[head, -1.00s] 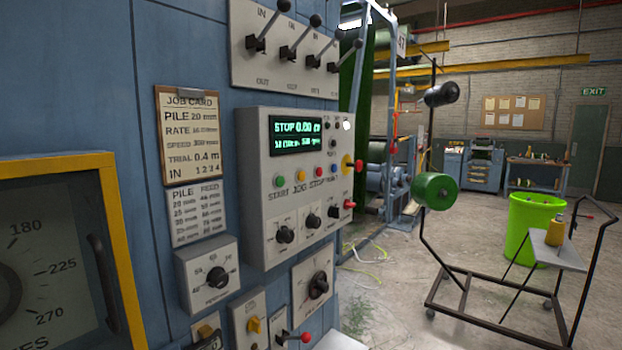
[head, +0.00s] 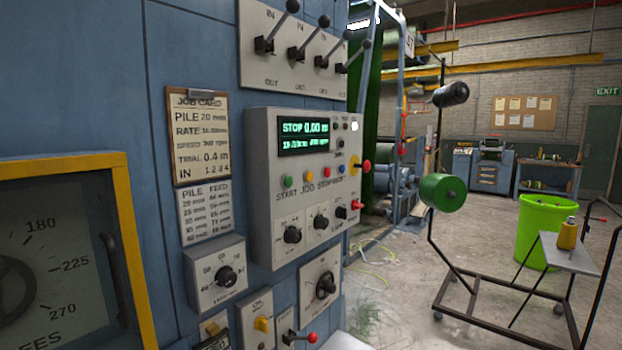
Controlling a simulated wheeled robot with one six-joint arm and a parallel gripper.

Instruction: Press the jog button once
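The control panel (head: 262,215) is a pale grey box on the blue machine wall, near the middle of the head view. A row of small buttons crosses it below the lit display (head: 304,138). The jog button (head: 307,178) is the orange-yellow one above the word JOG, between the green start button (head: 288,181) and the red stop button (head: 324,173). The display's top line reads STOP 0.00; its lower line is too blurred to read. Nothing covers the jog button. My gripper is not in view.
Levers (head: 309,55) stick out above the panel, and knobs (head: 292,235) sit below the buttons. A larger red knob (head: 366,166) projects at its right edge. A wheeled frame (head: 500,309) stands right, by a green bin (head: 543,230). Concrete floor lies between.

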